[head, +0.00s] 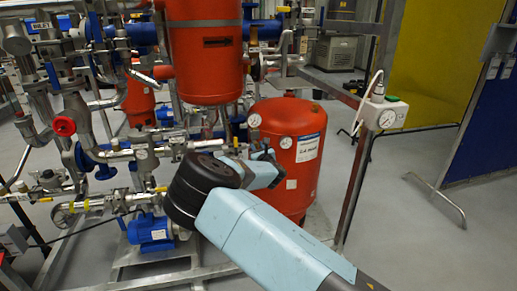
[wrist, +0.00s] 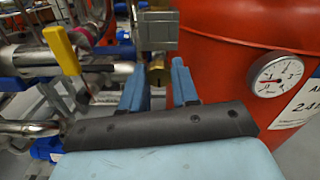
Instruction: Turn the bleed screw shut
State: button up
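My gripper (wrist: 160,75) is open in the wrist view, with its two blue fingers apart. A small brass-coloured part (wrist: 158,73) shows in the gap between the fingertips, below a grey box (wrist: 157,28). I cannot tell if this brass part is the bleed screw, or if the fingers touch it. In the head view my gripper (head: 265,157) is beside the red tank (head: 302,180), at its upper left, and its fingers are mostly hidden by my arm. No bleed screw can be made out clearly in the head view.
A pressure gauge (wrist: 278,75) sits on the red tank at the right of the wrist view. A yellow lever (wrist: 62,50) and metal pipes (wrist: 28,60) are at its left. A steel post (head: 357,185) stands right of the tank. The floor (head: 430,180) at the right is mostly free.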

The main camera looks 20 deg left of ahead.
jog(key=c, duration=0.4)
jog(key=shift+d, duration=0.25)
grip_shut()
jog(key=shift+a, duration=0.1)
